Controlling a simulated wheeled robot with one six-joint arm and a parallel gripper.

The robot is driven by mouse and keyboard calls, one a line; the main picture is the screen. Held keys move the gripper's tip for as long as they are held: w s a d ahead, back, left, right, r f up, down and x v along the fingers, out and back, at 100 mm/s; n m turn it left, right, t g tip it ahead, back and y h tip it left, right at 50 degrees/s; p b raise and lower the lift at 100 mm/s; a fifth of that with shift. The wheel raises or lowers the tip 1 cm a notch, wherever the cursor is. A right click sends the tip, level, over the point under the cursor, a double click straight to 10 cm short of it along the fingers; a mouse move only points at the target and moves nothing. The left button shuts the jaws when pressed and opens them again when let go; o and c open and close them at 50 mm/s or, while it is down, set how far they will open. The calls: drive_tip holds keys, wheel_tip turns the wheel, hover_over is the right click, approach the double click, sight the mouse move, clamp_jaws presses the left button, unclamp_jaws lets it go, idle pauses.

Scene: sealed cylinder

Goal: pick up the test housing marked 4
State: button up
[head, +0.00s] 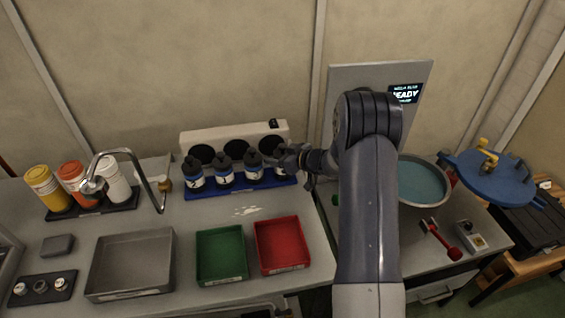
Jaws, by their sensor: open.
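Several dark cylindrical housings with pale label bands stand upright in a row on a blue tray (240,187) at the back of the counter. The left one (194,174), the second (224,168) and the third (253,165) show clearly. A further housing (280,171) at the right end is partly hidden by my gripper. The label marks are too small to read surely, so I cannot confirm which is marked 4. My gripper (283,158) is open at the right end of the row, close to the last housing. I cannot tell whether they touch.
A pale rack with dark round openings (235,133) stands behind the row. In front are a green tray (221,277), a red tray (283,267) and a grey tray (130,290). A tap (130,155) and bottles (75,180) stand left; a water basin (420,184) is right.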

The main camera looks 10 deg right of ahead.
drive_tip(key=shift+w+a+f, duration=0.1)
drive_tip(key=shift+w, duration=0.05)
drive_tip(key=c, duration=1)
drive_tip(key=shift+o, duration=0.2)
